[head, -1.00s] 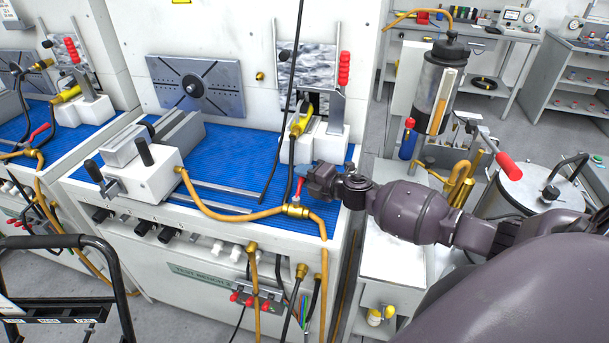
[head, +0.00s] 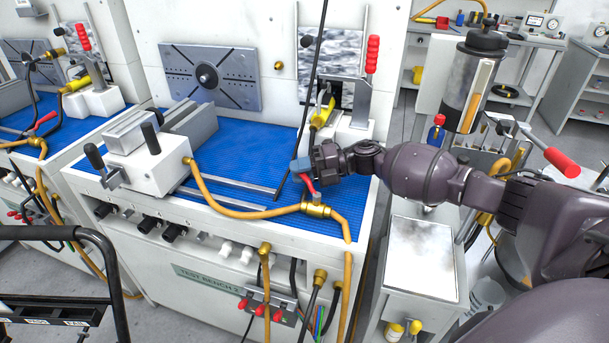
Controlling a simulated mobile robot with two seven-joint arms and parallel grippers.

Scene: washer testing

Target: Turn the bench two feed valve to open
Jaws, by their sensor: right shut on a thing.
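The bench two feed valve (head: 316,209) is a brass body on the orange hose at the front right of the blue bench top. Its red lever (head: 309,184) rises from the body and leans up and to the left, across the hose line. My right gripper (head: 302,169) reaches in from the right, with its bluish fingertips shut at the top of the red lever. The fingertips partly hide the lever's upper end. My left gripper is out of view.
A white vise (head: 146,160) stands on the blue mat left of the valve. A clamp with a red grip (head: 372,54) stands behind my gripper. A thin black cable (head: 307,105) hangs close to my fingers. The "TEST BENCH 2" label (head: 207,279) is on the bench front.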

